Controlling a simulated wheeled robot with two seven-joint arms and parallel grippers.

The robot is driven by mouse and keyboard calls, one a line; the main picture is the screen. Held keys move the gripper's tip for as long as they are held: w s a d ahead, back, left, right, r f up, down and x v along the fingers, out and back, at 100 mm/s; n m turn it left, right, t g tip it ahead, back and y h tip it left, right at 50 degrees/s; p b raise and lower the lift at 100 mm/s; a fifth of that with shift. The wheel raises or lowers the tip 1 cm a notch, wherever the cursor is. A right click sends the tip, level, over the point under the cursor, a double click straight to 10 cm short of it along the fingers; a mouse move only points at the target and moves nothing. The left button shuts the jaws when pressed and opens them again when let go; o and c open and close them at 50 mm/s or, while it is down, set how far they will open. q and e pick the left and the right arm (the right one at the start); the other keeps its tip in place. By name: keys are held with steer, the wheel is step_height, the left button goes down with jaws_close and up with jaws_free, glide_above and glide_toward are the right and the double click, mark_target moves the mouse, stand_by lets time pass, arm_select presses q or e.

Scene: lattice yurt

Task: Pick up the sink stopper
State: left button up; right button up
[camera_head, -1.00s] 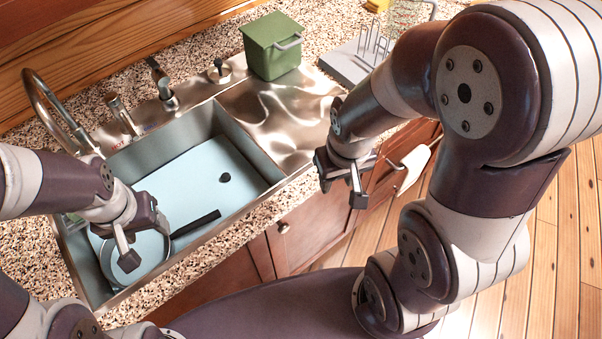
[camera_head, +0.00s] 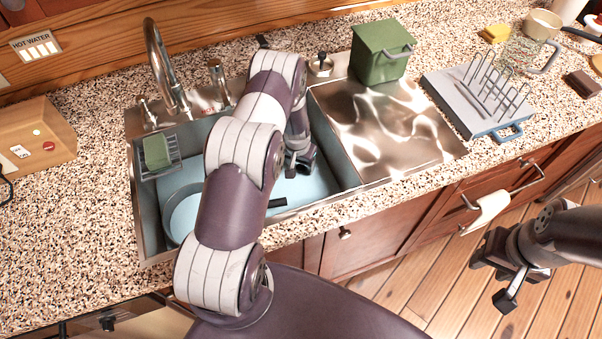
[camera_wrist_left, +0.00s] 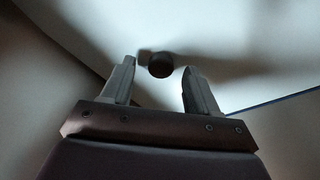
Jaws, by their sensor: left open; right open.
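The sink stopper (camera_wrist_left: 160,67) is a small dark round piece on the pale blue basin floor. In the left wrist view it shows in the gap between my left gripper's (camera_wrist_left: 159,72) open fingertips, seemingly a little beyond them; contact cannot be told. In the head view my left gripper (camera_head: 301,160) is down inside the sink basin (camera_head: 150,215), near its right side, and the stopper is hidden there. My right gripper (camera_head: 503,278) is open and empty over the wooden floor, in front of the cabinets.
A pan (camera_head: 178,213) lies in the basin, partly behind my left arm. A sponge rack (camera_head: 157,160) hangs at the left, and the faucet (camera_head: 160,60) stands behind. The drainboard (camera_head: 385,125) is clear. A green bin (camera_head: 381,55) and dish rack (camera_head: 478,100) stand beyond it.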

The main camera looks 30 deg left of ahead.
mark_target(300, 167)
arm_select(q)
steer(key=shift+f, duration=1.55)
jaws_close()
steer(key=shift+w+r, duration=0.1)
steer(key=shift+r, duration=0.05)
